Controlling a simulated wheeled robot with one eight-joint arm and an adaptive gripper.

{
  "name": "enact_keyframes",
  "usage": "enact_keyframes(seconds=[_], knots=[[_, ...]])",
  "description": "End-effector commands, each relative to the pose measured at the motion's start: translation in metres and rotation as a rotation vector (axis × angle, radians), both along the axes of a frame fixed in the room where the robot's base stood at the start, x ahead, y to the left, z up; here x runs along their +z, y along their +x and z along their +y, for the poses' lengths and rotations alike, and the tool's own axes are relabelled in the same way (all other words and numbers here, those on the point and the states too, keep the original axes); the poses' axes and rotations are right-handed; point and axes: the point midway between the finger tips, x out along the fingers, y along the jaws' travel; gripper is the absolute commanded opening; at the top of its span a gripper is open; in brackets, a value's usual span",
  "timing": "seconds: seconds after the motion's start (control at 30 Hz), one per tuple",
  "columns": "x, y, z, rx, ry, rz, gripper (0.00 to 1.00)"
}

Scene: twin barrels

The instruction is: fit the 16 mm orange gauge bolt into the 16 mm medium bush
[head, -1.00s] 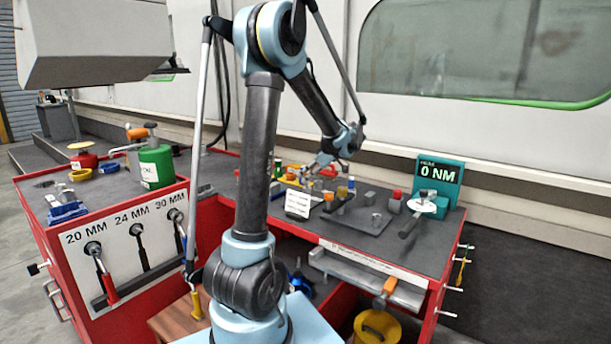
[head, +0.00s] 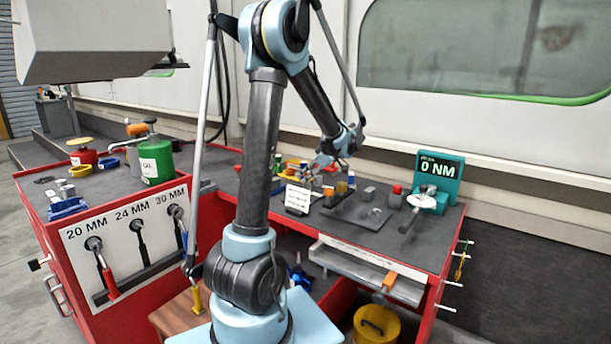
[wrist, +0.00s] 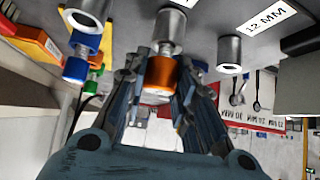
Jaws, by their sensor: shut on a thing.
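My gripper (wrist: 160,62) is shut on the orange gauge bolt (wrist: 158,75), whose orange head sits between the two fingers in the wrist view. Directly beyond it, in line with the head, is a grey metal bush (wrist: 170,28), likely the medium one; its label is not readable. A hollow grey bush (wrist: 229,52) stands to the right beside a 12 MM label. In the head view my gripper (head: 322,163) is over the bench, with the bolt too small to tell.
A blue bolt (wrist: 77,66) is close on the left, near another bush (wrist: 90,8). In the head view, a red-capped piece (head: 397,190) and a teal display reading 0 NM (head: 440,177) stand to the right.

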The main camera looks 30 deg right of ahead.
Motion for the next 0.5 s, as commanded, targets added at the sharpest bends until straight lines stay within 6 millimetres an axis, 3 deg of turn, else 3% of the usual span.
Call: enact_keyframes(seconds=[0.07,0.1,0.2,0.5], knots=[[-0.0018,0.0001,0.0,0.0,0.0,0.0,0.0],[-0.0022,0.0001,0.0,0.0,0.0,0.0,0.27],[-0.002,0.0001,0.0002,0.0,0.0,0.0,0.48],[-0.0018,0.0,0.0001,0.0,0.0,0.0,0.48]])
